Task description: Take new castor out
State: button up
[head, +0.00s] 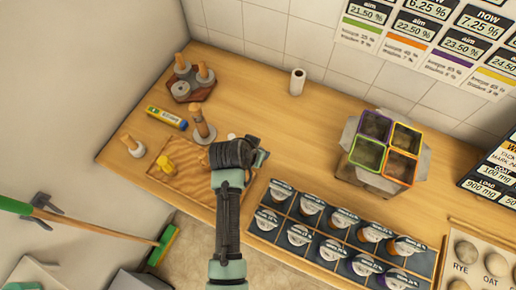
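I cannot pick out with certainty anything that is a castor. My gripper (264,157) is over the wooden counter (260,105), at the right end of a shallow wooden tray (190,182). My dark wrist hides most of the gripper, and I cannot tell whether its fingers are open. A small yellow object (166,162) lies in the tray. A small white thing (232,136) shows just behind my wrist. A grey-based piece with a wooden handle (201,125) stands behind the tray, left of my gripper.
A dark rack (337,236) of lidded jars lies at the front. Four colour-rimmed bins (367,154) stand at the right. A white roll (297,82), a yellow-blue box (166,117) and a brown stand (189,92) with handled pieces are farther back. The middle back is clear.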

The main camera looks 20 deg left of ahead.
grip_shut()
jog(key=shift+r, duration=0.1)
jog(key=shift+r, duration=0.2)
dwell(0.3)
jog(key=shift+r+p, duration=2.7)
jog(key=shift+p, duration=0.1)
